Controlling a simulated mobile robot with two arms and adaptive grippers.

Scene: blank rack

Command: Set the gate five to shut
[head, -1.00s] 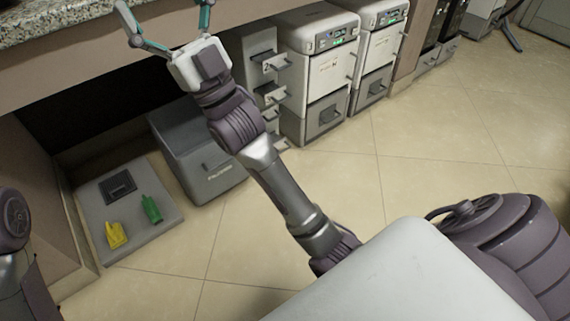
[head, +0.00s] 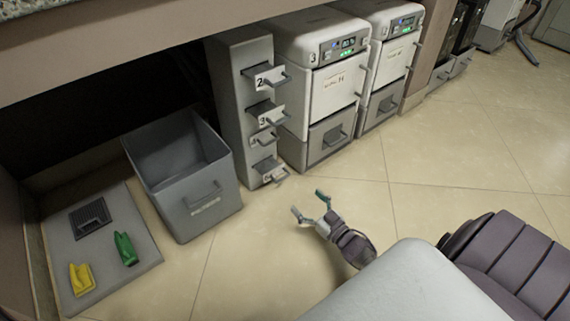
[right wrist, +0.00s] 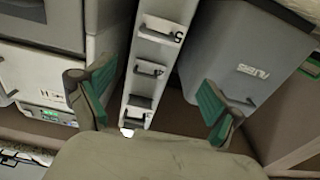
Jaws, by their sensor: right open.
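A tall narrow grey rack (head: 238,110) with a column of numbered gates stands under the counter. Gate five (head: 266,166) is the lowest one, with a small handle and a number plate near the floor. In the right wrist view the plate with the 5 (right wrist: 170,34) shows near the top, between my fingers' directions. My right gripper (head: 311,200) is open and empty, low over the floor, in the picture right of and below gate five and apart from it. Its two green-padded fingers (right wrist: 150,98) are spread in the right wrist view. My left gripper is out of view.
An open grey bin (head: 185,212) stands left of the rack. A grey mat (head: 100,285) holds a yellow item (head: 81,279) and a green item (head: 125,249). White machines with drawers (head: 330,90) stand right of the rack. The tiled floor in front is clear.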

